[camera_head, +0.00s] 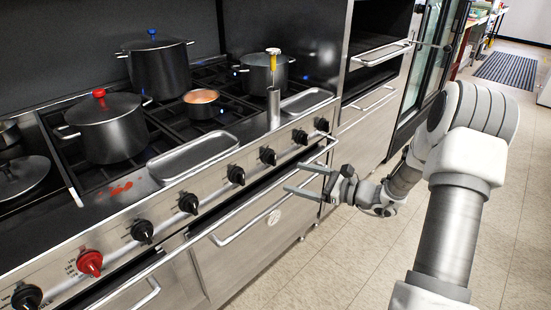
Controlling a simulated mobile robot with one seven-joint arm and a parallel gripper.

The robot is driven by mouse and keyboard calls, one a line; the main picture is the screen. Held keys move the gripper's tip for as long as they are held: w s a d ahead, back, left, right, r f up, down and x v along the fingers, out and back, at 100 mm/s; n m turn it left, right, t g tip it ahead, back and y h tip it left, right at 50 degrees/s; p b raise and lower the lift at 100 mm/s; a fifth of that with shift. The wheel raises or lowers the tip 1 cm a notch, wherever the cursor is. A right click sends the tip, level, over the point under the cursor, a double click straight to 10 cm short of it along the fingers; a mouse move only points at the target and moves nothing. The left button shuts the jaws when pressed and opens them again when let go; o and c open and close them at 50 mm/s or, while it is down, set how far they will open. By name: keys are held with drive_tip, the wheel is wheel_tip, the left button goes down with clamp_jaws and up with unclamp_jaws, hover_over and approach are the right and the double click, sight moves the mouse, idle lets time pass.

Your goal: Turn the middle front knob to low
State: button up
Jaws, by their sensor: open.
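A row of knobs runs along the stove's slanted front panel. Several are black, among them knobs near the middle of the row (188,203) and (236,174); one toward the left is red (90,262). I cannot tell which one counts as the middle front knob, and the pointer settings are too small to read. My gripper (299,179) is open and empty, its two fingers spread and pointing left toward the stove front. It appears apart from the knobs, below and right of the middle ones, in front of the oven handle region.
A long oven handle (270,209) juts out below the knobs. On the stove stand a red-knobbed pot (108,135), a tall pot (158,72), a small copper-coloured-topped pan (201,104), a back-right pot (258,77) and a metal cylinder (273,108). The tiled floor is clear.

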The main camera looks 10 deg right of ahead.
drive_tip(key=w+d+f+m+t+h, duration=0.2)
drive_tip(key=d+f+m+t, duration=0.2)
drive_tip(key=d+m, duration=0.15)
drive_tip(key=b, duration=0.3)
approach(275, 159)
drive_tip(key=shift+n, duration=0.25)
drive_tip(key=x, duration=1)
drive_tip(key=shift+d, duration=0.1)
drive_tip(key=shift+f, duration=0.1)
drive_tip(key=c, duration=1.4)
